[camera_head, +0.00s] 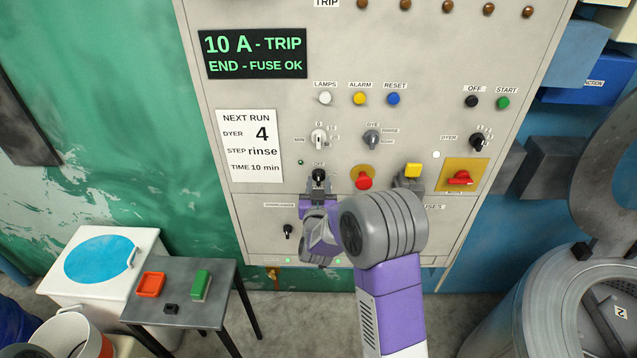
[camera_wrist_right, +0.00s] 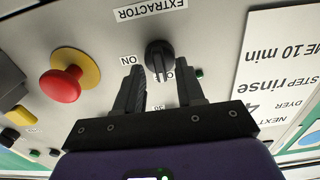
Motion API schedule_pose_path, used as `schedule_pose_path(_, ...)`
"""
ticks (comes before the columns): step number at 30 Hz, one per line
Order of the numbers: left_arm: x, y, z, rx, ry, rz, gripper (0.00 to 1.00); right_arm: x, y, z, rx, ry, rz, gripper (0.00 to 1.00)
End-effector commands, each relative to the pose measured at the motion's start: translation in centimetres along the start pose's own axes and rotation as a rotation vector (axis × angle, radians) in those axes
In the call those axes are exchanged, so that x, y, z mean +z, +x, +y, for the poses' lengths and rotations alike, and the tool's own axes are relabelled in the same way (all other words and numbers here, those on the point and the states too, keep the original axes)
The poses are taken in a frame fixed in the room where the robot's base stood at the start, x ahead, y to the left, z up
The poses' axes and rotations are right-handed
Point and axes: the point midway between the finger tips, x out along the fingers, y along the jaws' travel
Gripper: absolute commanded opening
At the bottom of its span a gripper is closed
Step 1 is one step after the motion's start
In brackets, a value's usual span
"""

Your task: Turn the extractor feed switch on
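The extractor feed switch is a black rotary knob (camera_head: 318,175) on the grey panel, with an OFF label just above it in the head view. In the right wrist view, which is upside down, the knob (camera_wrist_right: 160,55) sits between ON and EXTRACTOR labels. Its grip bar appears to point towards the partly hidden OFF label. My right gripper (camera_wrist_right: 160,85) is open, its two dark fingers apart, with the knob just beyond and between the fingertips. Contact is not clear. In the head view the right gripper (camera_head: 319,195) is just below the knob. My left gripper is not in view.
A red emergency button (camera_head: 363,181) on a yellow base is close to the right of the knob. A small black knob (camera_head: 287,231) is lower left. A side table (camera_head: 180,312) stands at left.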

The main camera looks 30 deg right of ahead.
Motion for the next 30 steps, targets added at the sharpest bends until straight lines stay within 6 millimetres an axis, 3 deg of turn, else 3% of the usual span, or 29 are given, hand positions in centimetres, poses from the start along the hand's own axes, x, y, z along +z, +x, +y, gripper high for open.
schedule_pose_path(10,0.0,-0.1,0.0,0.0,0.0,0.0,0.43,0.1,0.4,0.0,-0.001,0.0,-0.002,0.37)
schedule_pose_path(15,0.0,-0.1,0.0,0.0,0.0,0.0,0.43,0.1,0.4,0.0,-0.001,0.0,-0.002,0.11)
schedule_pose_path(18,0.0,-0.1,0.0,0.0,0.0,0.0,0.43,0.1,0.4,0.0,-0.001,0.0,-0.002,0.0)
schedule_pose_path(30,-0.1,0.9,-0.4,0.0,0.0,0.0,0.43,0.2,0.4,0.1,0.0,0.045,0.0,0.0)
